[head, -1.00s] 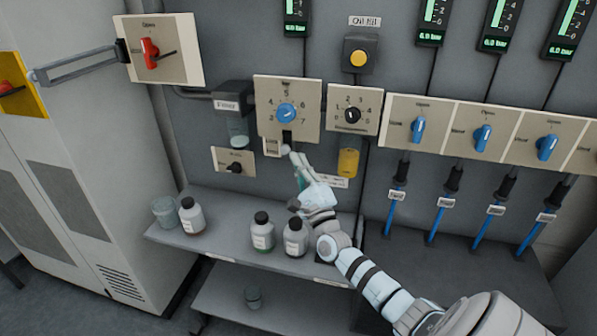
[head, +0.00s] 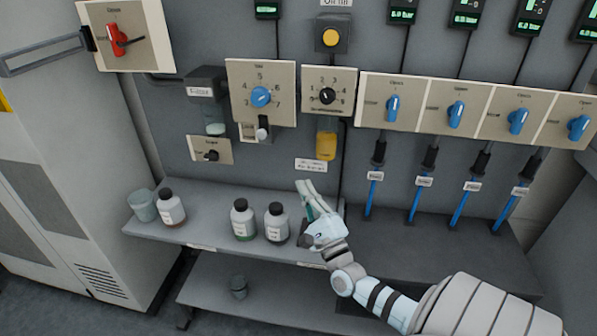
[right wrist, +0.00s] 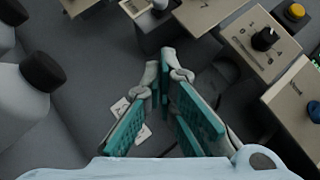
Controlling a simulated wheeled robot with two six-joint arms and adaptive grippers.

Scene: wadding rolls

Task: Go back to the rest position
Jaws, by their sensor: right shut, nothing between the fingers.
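My right gripper (head: 304,188) is in front of the grey wall panel, above the shelf and to the right of the bottles. Its fingers are shut with nothing between them. The right wrist view shows its teal-padded fingers (right wrist: 165,65) meeting at the tips, apart from the panel. A small switch (head: 262,132) with a pale knob sits below the blue dial (head: 261,97), and the gripper is below and to the right of it. My left gripper is not in view.
Several bottles, one a black-capped bottle (head: 276,224), stand on the shelf (head: 205,235) beside the right gripper. Blue-handled valves (head: 456,114) line the wall on the right. A yellow-filled cup (head: 326,145) hangs above the gripper. A cabinet (head: 60,190) stands at left.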

